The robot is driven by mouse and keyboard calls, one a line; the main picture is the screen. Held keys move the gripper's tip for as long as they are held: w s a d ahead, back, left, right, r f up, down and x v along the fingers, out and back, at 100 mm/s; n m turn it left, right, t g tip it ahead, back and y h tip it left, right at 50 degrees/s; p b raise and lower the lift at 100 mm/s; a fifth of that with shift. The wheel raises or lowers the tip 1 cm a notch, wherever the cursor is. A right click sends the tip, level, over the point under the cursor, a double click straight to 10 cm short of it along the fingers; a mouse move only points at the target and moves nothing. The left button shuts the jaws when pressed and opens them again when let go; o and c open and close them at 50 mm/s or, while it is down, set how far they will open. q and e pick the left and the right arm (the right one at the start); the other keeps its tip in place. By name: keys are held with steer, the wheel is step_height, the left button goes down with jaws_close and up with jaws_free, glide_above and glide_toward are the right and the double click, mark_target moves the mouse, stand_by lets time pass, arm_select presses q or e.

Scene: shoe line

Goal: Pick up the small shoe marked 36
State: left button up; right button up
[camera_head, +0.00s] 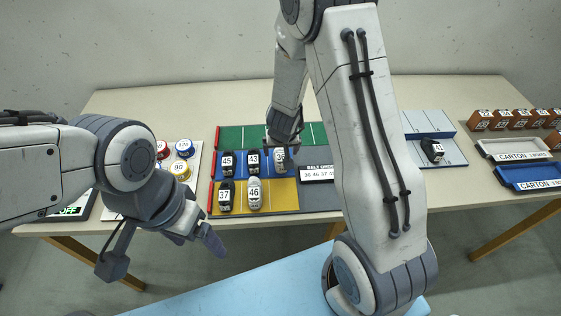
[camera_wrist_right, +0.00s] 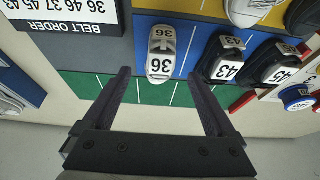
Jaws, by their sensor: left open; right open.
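The small shoe marked 36 (camera_wrist_right: 161,53) is white and grey and sits in a slot on the blue strip of the rack. In the head view the same shoe (camera_head: 280,158) is partly covered by my right gripper (camera_head: 284,143). In the right wrist view my right gripper (camera_wrist_right: 160,100) is open and empty, with the shoe ahead between the lines of its fingers and apart from them. My left gripper (camera_head: 163,246) is open and empty, off the table's front edge at the left.
Black shoes 45 (camera_head: 227,163) and 43 (camera_head: 253,161) stand beside it on the blue strip. Shoes 37 (camera_head: 225,196) and 46 (camera_head: 254,192) stand on the yellow strip in front. The belt order sign (camera_head: 318,174) is close on the right. The green strip (camera_head: 231,137) behind looks mostly empty.

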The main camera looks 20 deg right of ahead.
mark_target(281, 153)
steer(key=b+x, duration=0.1)
steer(key=x, duration=0.2)
steer(key=shift+w+f, duration=0.1)
steer(key=shift+f, duration=0.05)
jaws_close()
